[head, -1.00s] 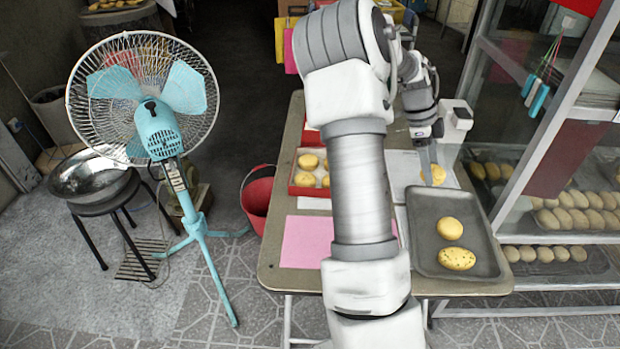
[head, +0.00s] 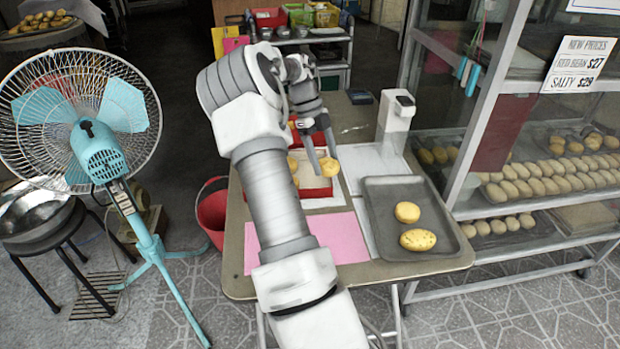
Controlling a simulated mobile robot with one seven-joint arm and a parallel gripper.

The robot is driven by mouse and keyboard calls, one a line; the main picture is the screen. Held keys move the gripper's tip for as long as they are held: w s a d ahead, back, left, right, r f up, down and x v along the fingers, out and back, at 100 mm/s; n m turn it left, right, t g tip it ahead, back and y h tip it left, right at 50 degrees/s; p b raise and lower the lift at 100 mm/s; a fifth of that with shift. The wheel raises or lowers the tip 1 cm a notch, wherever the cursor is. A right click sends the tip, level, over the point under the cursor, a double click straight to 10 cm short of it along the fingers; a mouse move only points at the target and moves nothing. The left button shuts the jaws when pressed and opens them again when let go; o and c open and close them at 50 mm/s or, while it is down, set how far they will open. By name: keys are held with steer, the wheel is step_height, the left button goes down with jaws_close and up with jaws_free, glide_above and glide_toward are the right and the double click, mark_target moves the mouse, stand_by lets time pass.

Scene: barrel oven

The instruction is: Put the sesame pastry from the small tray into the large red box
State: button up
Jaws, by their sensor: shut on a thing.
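My gripper (head: 324,158) is shut on a round golden pastry (head: 329,175), over the right part of the red box. I cannot tell whether it touches anything in the box, or whether it bears sesame. The red box (head: 318,193) stands on the table left of the tray and holds other pastries (head: 293,164); my arm hides part of it. The dark grey tray (head: 378,205) at the table's right holds a round plain-looking pastry (head: 407,212) and an oval speckled pastry (head: 418,240).
A white dispenser-like device (head: 395,122) stands behind the tray. A pink sheet (head: 345,237) lies in front of the box. A glass cabinet (head: 480,150) with pastries is at right. A fan (head: 100,150) and a red bucket (head: 212,210) are at left.

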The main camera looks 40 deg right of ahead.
mark_target(317, 186)
steer(key=w+f, duration=0.1)
steer(key=w+a+f, duration=0.1)
steer(key=shift+w+a, duration=0.3)
steer(key=shift+f+b, duration=1)
steer(key=shift+f, duration=0.9)
steer(key=o, duration=1.1)
steer(key=shift+f, duration=0.15)
